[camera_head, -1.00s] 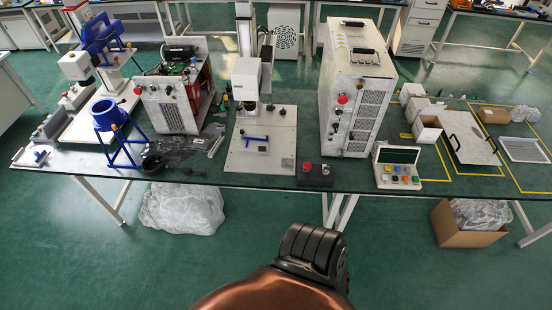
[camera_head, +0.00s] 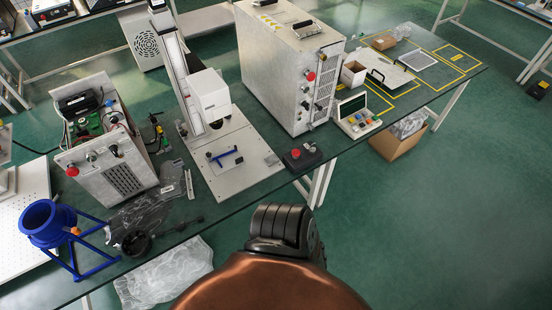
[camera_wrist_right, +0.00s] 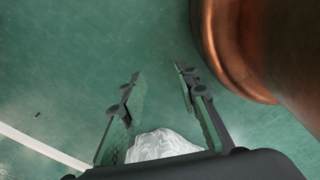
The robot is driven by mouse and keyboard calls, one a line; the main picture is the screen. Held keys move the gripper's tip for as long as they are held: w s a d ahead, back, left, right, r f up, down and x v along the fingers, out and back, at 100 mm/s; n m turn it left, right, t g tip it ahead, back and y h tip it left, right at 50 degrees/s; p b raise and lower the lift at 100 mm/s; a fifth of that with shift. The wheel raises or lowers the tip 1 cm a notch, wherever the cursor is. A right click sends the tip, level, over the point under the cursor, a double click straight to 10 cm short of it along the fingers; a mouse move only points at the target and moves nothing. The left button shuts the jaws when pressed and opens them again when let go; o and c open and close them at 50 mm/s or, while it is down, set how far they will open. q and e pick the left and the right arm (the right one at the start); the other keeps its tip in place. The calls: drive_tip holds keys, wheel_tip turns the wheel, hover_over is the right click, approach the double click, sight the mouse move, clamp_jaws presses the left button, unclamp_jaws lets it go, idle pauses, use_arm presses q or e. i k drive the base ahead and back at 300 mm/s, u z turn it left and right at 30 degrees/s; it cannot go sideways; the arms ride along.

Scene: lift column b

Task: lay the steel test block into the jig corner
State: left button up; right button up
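I cannot make out the steel test block or the jig corner for certain in either view. My left gripper is in neither view.
The dark bench holds a large grey cabinet (camera_head: 291,75), an opened power unit (camera_head: 106,165), a blue ring stand (camera_head: 48,222), a red-button box (camera_head: 302,156) and a keypad console (camera_head: 357,115). A crumpled clear bag (camera_head: 165,275) and a cardboard box (camera_head: 397,141) are on the floor.

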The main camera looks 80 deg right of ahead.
sight(229, 160)
drive_tip(key=z, duration=0.8)
drive_tip(key=i, duration=0.85)
drive_tip(key=z, duration=1)
